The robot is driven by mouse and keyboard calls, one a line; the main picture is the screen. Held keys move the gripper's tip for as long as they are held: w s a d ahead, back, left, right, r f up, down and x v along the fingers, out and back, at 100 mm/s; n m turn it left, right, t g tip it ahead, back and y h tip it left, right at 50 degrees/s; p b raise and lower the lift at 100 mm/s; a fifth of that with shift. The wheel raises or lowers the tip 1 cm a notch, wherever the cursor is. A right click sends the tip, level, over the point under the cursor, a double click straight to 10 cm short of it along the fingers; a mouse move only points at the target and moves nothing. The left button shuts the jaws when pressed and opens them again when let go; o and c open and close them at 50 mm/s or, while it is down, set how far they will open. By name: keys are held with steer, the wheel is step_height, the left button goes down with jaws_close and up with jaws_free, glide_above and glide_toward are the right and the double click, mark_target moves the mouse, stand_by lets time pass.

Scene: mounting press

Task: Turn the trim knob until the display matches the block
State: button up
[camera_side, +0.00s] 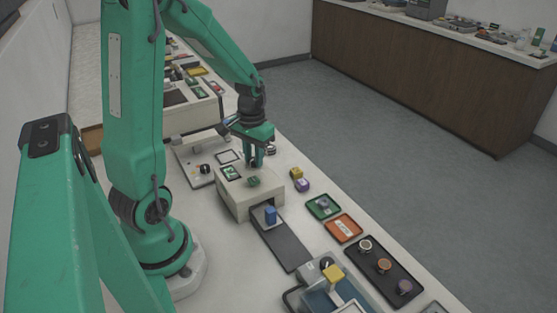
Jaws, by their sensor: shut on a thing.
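The mounting press is a cream box (238,202) on the bench in the middle of the view. A small dark display (231,172) with green and white marks is on its top; its reading is too small to make out. A blue block (270,215) stands at the box's front opening, at the upper end of a dark strip (284,246). My gripper (254,162) points down at the back of the box's top. It is shut on the trim knob, which the fingers mostly hide. A green button (254,182) is in front of the fingers.
Yellow (296,173) and purple (303,185) blocks lie right of the press. Green (323,207) and orange (344,228) trays and a dark tray of round pieces (384,266) follow towards the front. A plate with a black knob (205,169) lies left of the press.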

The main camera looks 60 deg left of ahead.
steer(key=shift+n, duration=0.5)
steer(key=o, duration=1)
steer(key=shift+r, duration=0.15)
steer(key=shift+r, duration=3.85)
